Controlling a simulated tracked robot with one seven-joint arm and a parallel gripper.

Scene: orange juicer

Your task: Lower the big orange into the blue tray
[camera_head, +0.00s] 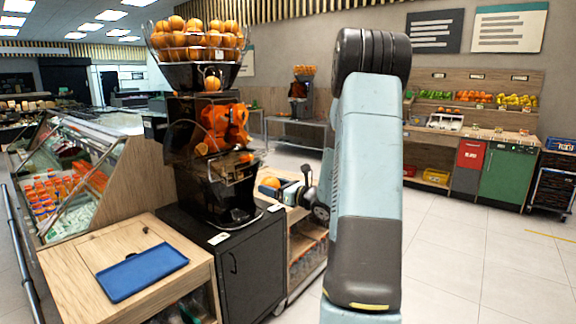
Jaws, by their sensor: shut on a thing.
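The blue tray (142,271) lies flat and empty on the wooden counter at lower left. My gripper (281,188) is near the middle of the view, just right of the juicer and well to the right of the tray. It is shut on the big orange (270,182), which shows at its left end. The fingers are small and dark here, and their contact with the orange is partly hidden. The orange is apart from the tray.
The tall juicer (205,140), topped by a wire basket of oranges (197,42), stands on a black cabinet (248,262) between the tray and my gripper. A glass display case (75,165) stands behind the tray at left. Open floor (460,260) lies at right.

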